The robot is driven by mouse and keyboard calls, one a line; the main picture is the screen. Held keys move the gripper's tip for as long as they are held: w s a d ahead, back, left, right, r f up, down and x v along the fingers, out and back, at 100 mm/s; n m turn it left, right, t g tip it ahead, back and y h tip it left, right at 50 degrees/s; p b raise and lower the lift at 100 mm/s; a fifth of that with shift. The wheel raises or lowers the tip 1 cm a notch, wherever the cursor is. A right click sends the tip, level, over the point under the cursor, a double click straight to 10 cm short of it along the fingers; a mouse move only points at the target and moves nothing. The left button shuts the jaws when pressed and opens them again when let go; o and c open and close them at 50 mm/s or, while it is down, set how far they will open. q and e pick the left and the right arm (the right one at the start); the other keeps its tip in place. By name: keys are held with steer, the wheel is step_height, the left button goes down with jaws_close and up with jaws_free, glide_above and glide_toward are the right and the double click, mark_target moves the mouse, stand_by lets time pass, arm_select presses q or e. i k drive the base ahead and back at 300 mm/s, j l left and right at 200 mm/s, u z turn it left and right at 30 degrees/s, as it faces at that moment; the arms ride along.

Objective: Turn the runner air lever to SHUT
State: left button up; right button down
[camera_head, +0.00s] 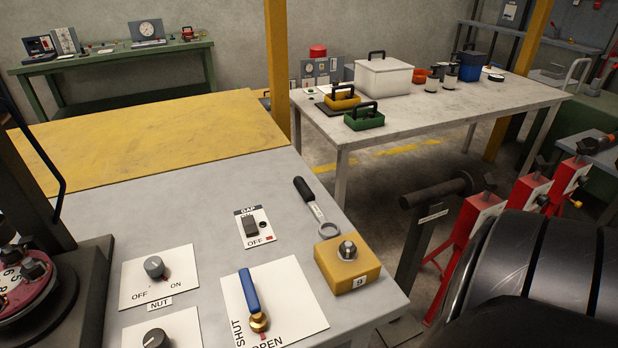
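The lever (250,292) has a blue handle and a brass pivot (258,322), and sits on a white plate (300,300) near the front of the grey bench. Its handle points away from me, up the picture and slightly left. SHUT is printed along the plate's left side and OPEN along its bottom edge. A small red mark below the pivot lies beside the word OPEN. The plate's bottom is cut by the picture edge. Neither of my grippers is in view.
Left of the lever are a NUT knob (154,267) and a second knob (156,340). Behind it is a switch marked OFF (251,227). A yellow block (347,264) and a ring-ended tool (316,213) lie to its right. A large black ribbed object (520,270) stands at right.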

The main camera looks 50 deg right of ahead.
mark_target(258, 321)
steer(key=l+z, duration=0.15)
steer(key=z, duration=0.25)
steer(key=l+z, duration=0.1)
steer(key=z, duration=0.3)
